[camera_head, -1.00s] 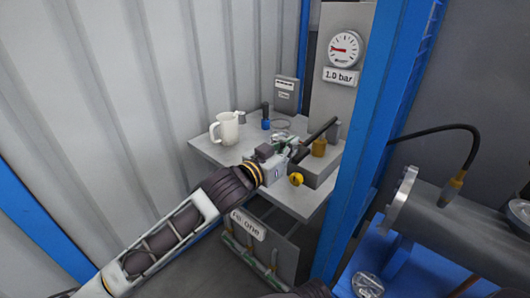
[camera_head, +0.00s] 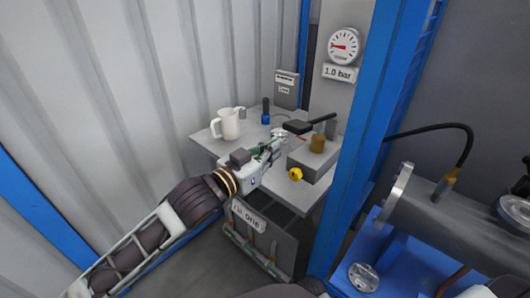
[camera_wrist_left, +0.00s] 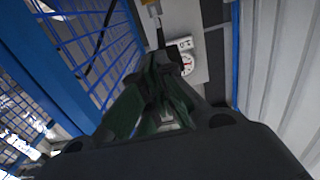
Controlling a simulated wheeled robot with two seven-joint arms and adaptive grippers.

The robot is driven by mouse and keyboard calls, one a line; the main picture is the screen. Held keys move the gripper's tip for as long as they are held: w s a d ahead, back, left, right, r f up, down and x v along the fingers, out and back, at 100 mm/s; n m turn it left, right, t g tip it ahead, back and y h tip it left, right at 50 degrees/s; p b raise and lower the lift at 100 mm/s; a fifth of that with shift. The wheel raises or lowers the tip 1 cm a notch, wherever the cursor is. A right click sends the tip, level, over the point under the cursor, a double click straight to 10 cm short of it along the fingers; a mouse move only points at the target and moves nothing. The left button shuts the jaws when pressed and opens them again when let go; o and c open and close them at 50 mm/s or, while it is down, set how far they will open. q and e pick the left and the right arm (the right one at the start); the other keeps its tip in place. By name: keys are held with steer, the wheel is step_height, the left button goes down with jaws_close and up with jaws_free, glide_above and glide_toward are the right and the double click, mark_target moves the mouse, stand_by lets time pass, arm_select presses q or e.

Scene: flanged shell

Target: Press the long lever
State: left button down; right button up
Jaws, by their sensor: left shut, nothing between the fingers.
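The long lever (camera_head: 310,124) has a dark handle that reaches left from a grey pump block (camera_head: 319,160) with a brass fitting (camera_head: 317,144) on the bench. Its free end stands apart from the block, above and close to my left gripper (camera_head: 279,142). My left gripper is shut and empty, its fingertips just below the lever's end in the picture; I cannot tell whether they touch it. In the left wrist view, the green fingers (camera_wrist_left: 162,75) meet and the pressure gauge (camera_wrist_left: 187,66) shows beyond them. The lever is not clear there. My right gripper is not in view.
A white jug (camera_head: 228,125) and a blue-based item (camera_head: 265,115) stand on the grey bench (camera_head: 203,140). A yellow knob (camera_head: 295,174) is at the block's front. A blue post (camera_head: 362,150) rises at right. A gauge (camera_head: 344,45) hangs above a "1.0 bar" label.

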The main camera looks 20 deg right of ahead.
arm_select(q)
steer(key=shift+v, duration=1.35)
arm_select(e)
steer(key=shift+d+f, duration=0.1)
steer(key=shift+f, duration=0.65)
arm_select(q)
steer(key=shift+r, duration=0.1)
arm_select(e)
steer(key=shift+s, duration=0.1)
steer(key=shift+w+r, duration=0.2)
